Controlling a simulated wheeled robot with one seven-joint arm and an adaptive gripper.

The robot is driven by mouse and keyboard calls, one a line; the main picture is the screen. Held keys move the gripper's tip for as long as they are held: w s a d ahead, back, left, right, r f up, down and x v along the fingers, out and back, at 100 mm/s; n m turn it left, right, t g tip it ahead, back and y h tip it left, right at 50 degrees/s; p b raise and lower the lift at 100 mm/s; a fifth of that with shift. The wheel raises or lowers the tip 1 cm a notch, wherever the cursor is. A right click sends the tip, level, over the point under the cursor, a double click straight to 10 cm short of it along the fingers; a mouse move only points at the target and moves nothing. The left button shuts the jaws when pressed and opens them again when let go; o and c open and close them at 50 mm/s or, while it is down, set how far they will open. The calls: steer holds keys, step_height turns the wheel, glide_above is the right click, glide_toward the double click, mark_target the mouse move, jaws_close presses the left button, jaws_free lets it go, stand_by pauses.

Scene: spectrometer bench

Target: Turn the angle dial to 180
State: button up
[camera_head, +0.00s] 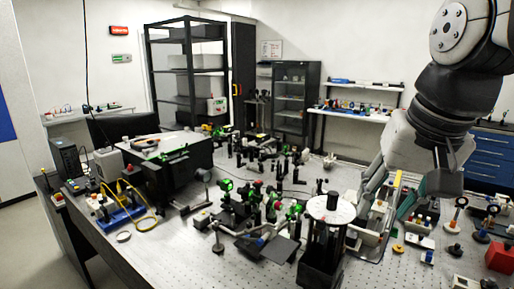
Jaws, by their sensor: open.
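A round white disc with small dark marks (331,208) lies flat on top of a black stand at the front centre-right of the bench. It looks like the angle dial, but its numbers are too small to read. My gripper (386,203) hangs down from the upper right, to the right of the disc and apart from it. Its fingers are spread and empty, over a light tray-like unit (376,222) on the bench. The arm and fingers hide part of that unit.
The perforated optical bench (190,262) holds several green and black optical mounts (226,185) left of the disc. Lens posts (456,216) and a red block (499,257) stand at the right. A yellow cable (143,225) lies at the left. The front-left bench surface is fairly clear.

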steer(key=s+f+n+t, duration=0.1)
steer(key=s+f+n, duration=0.2)
steer(key=s+f, duration=0.3)
steer(key=shift+s+t, duration=0.3)
steer(key=shift+s, duration=1)
